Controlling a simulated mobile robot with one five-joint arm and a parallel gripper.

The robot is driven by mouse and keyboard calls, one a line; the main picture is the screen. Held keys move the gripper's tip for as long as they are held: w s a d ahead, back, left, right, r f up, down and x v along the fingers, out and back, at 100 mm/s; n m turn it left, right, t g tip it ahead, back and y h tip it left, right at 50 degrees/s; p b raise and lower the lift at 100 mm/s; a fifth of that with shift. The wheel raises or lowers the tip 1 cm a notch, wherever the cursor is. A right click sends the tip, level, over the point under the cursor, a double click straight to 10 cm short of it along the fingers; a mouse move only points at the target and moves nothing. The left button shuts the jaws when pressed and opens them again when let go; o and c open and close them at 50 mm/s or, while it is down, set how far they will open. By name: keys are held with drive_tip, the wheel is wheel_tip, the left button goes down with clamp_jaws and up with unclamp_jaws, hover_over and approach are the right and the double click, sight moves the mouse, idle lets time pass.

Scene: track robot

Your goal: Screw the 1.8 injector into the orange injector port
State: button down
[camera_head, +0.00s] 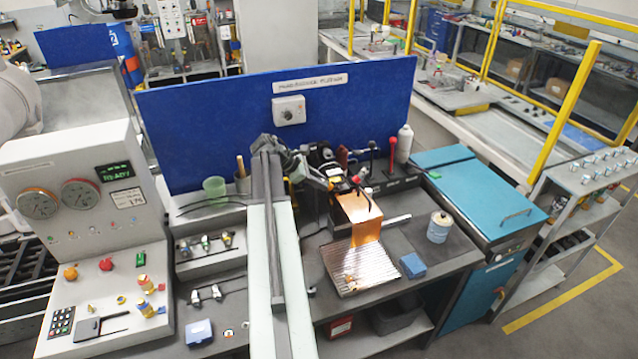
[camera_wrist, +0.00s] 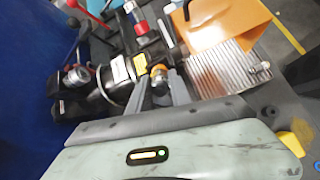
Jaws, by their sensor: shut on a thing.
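My gripper (camera_wrist: 161,88) is in the middle of the wrist view, its grey fingers shut on a small brass-orange fitting (camera_wrist: 159,74). No 1.8 mark can be read on the fitting. It lies in front of a black machine part with white and yellow labels (camera_wrist: 122,72); whether they touch I cannot tell. In the head view my arm reaches over the bench, and its end and the fitting cannot be made out clearly. An orange plate (camera_head: 356,212) stands above a ribbed metal plate (camera_head: 338,276). I cannot identify the orange injector port with certainty.
A blue panel (camera_head: 230,125) rises behind the bench. A console (camera_head: 75,235) with gauges and knobs stands left. Small fittings (camera_head: 205,243) lie at left.

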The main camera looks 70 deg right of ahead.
drive_tip(key=m, duration=0.9)
drive_tip(key=shift+m, duration=0.3)
drive_tip(key=m, duration=1.1)
drive_tip(key=shift+m, duration=0.3)
